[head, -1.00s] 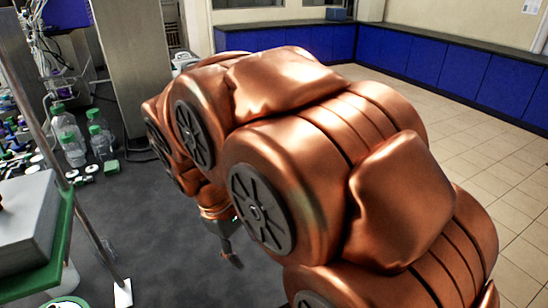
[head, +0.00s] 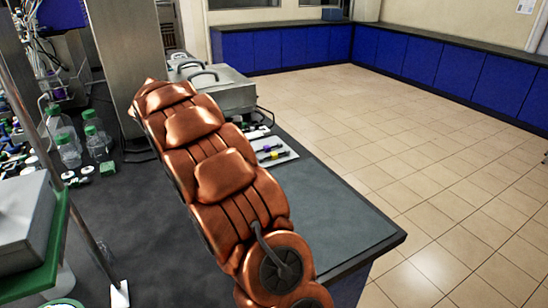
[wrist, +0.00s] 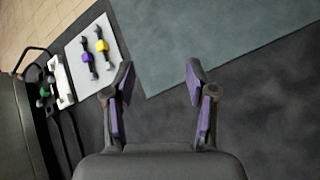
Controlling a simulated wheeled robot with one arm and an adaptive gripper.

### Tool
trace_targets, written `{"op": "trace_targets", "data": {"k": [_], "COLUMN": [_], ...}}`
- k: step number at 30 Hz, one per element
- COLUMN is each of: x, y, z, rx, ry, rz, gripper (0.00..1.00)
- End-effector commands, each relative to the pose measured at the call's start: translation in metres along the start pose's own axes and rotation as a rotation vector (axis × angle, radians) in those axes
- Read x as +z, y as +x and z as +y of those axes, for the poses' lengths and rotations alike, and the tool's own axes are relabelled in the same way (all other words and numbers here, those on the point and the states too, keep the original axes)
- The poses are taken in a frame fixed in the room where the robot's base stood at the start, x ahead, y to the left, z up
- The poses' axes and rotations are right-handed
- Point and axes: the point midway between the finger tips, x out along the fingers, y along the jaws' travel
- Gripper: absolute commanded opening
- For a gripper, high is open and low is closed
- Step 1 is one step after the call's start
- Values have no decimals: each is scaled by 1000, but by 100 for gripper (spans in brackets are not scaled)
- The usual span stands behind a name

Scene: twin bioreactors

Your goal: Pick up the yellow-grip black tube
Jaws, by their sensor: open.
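The yellow-grip black tube (wrist: 102,46) lies on a white tray (wrist: 116,58) at the upper left of the wrist view. A purple-grip black tube (wrist: 88,58) lies just left of it. In the head view the yellow-grip tube (head: 271,155) is small, on the tray (head: 289,155) right of my arm. My gripper (wrist: 159,76) is open and empty, its purple-padded fingers apart over the dark bench. The tray and both tubes are to the left of its left finger. My gripper is hidden behind my arm in the head view.
A grey mat (wrist: 220,40) lies right of the tray. A white rack with a green item (wrist: 45,92) stands left of it. In the head view, a metal box instrument (head: 225,90) stands behind the tray. Clear bottles with green caps (head: 97,142) stand at the left.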

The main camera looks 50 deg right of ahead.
Motion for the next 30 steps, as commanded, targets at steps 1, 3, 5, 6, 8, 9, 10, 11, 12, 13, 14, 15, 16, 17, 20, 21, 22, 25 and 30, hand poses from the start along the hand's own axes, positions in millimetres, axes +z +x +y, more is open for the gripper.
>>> {"op": "trace_targets", "data": {"k": [1, 3, 5, 6, 8, 9, 10, 11, 12, 13, 14, 15, 16, 17, 20, 21, 22, 25, 30], "x": [-6, -12, -19, -23, -29, -33, -36, -38, -43, -46, -49, -53, -56, -58, -69, -72, -75, -83, -93], "y": [8, 16, 24, 29, 36, 42, 45, 50, 56, 60, 64, 70, 75, 79, 95, 100, 106, 120, 141], "z": [13, 28, 42, 50, 62, 70, 76, 81, 88, 93, 97, 103, 107, 112, 123, 127, 130, 138, 145], "rx": [12, 29, 44, 52, 66, 76, 81, 86, 92, 98, 101, 105, 108, 112, 118, 121, 121, 126, 124], "ry": [-24, -63, -94, -116, -147, -168, -182, -198, -218, -232, -247, -267, -282, -294, -342, -358, -373, -412, -462], "rz": [-20, -48, -70, -85, -107, -122, -132, -144, -157, -168, -178, -193, -203, -213, -247, -259, -269, -296, -331], "gripper": [56, 56, 56, 56, 56, 56, 56, 56, 56, 56, 56, 56, 56, 56, 56, 56, 56, 56, 56]}}
